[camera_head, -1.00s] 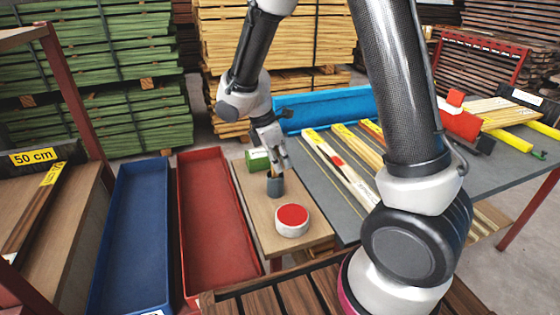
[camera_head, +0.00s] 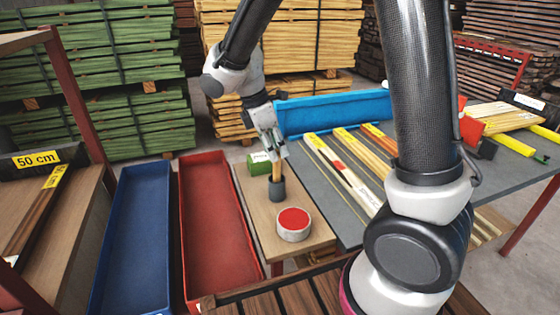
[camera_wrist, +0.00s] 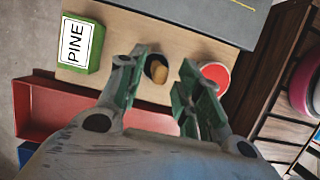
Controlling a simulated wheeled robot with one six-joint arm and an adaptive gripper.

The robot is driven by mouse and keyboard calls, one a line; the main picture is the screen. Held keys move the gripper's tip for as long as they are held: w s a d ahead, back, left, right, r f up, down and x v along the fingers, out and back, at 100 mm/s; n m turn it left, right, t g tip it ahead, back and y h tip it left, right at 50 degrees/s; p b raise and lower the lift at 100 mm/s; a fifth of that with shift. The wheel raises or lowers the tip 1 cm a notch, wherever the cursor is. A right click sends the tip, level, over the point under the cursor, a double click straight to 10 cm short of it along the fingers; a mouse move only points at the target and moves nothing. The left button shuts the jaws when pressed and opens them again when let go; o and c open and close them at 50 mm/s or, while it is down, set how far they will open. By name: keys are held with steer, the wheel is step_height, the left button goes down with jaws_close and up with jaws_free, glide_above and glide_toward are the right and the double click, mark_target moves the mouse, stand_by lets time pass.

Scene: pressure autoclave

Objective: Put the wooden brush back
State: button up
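The wooden brush (camera_head: 277,172) stands upright in a dark grey cup (camera_head: 277,189) on the small wooden side table (camera_head: 259,213). Its light wooden handle end (camera_wrist: 159,74) shows in the wrist view between the two green-padded fingers, inside the dark cup rim (camera_wrist: 152,62). The bristles are hidden in the cup. My gripper (camera_head: 275,156) is just above the cup around the top of the handle. It also shows in the wrist view (camera_wrist: 163,60), with its fingers apart and gaps visible on both sides of the handle.
A red-topped round tin (camera_head: 294,223) stands in front of the cup, and a green PINE block (camera_head: 259,163) behind it. Red (camera_head: 217,230) and blue (camera_head: 131,240) trays lie left. A grey table (camera_head: 345,180) with wooden strips adjoins on the right.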

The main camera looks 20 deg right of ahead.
steer(key=v, duration=0.5)
steer(key=s+d+r+m+t+y, duration=0.1)
steer(key=s+d+r+m+y, duration=0.1)
steer(key=s+d+r+m, duration=0.7)
steer(key=s+d+m+t+y, duration=0.1)
steer(key=s+d+m+t, duration=0.2)
steer(key=s+d+m, duration=0.5)
steer(key=s+m, duration=0.1)
steer(key=s, duration=0.2)
steer(key=shift+r+y, duration=0.15)
steer(key=shift+y, duration=0.15)
